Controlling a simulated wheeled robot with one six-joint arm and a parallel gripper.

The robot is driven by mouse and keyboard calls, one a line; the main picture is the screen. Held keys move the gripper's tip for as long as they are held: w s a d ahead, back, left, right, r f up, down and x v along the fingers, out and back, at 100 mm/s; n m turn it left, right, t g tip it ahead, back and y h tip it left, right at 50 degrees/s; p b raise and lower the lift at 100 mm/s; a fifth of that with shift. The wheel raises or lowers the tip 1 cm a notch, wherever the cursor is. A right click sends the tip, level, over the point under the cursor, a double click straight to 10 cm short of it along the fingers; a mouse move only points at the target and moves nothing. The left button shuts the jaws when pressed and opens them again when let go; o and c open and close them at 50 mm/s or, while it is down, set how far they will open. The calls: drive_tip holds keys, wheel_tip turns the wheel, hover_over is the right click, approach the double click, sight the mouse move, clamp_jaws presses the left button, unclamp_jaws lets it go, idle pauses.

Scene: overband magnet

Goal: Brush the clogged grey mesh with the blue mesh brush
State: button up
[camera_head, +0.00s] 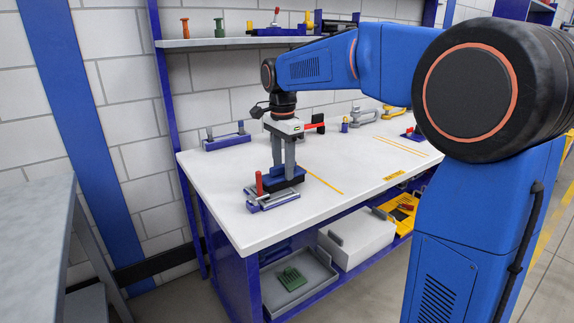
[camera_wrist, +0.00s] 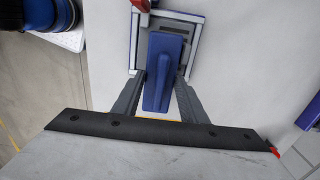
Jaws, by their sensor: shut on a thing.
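My gripper (camera_head: 284,175) points down over the front left part of the white bench. It is shut on the blue mesh brush (camera_wrist: 160,72), whose handle shows between the two grey fingers in the wrist view. In the head view the brush is a dark blue block low at the fingertips. A grey and blue frame (camera_head: 272,201) with an upright red handle (camera_head: 259,183) lies at the brush's front left. In the wrist view the frame (camera_wrist: 135,48) surrounds the brush's far end. The grey mesh cannot be told apart clearly; whether the bristles touch it cannot be seen.
A blue rack (camera_head: 227,140) stands at the bench's back left. Clamps (camera_head: 362,115) and small parts stand at the back right. A shelf (camera_head: 230,42) runs above. Below are a grey tray (camera_head: 316,267) with a green piece and a white box (camera_head: 357,240). The bench's middle is mostly clear.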

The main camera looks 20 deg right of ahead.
drive_tip(key=shift+w+d+f, duration=0.1)
drive_tip(key=shift+w+d, duration=0.05)
drive_tip(key=shift+d, duration=0.3)
drive_tip(key=shift+w+d+f, duration=0.1)
drive_tip(key=shift+w+d, duration=0.05)
drive_tip(key=shift+d, duration=0.3)
drive_tip(key=shift+s+a+r, duration=0.1)
drive_tip(key=shift+s+a, duration=0.1)
drive_tip(key=shift+a, duration=0.3)
drive_tip(key=shift+s+a+r, duration=0.1)
drive_tip(key=shift+s+a, duration=0.05)
drive_tip(key=shift+a, duration=0.35)
drive_tip(key=shift+w+d, duration=0.2)
drive_tip(key=shift+d, duration=0.3)
drive_tip(key=shift+w+d, duration=0.15)
drive_tip(key=shift+d, duration=0.35)
drive_tip(key=shift+s+a+f, duration=0.1)
drive_tip(key=shift+s+a, duration=0.1)
drive_tip(key=shift+a, duration=0.3)
drive_tip(key=shift+s+a, duration=0.15)
drive_tip(key=shift+a, duration=0.35)
drive_tip(key=shift+r, duration=3.05)
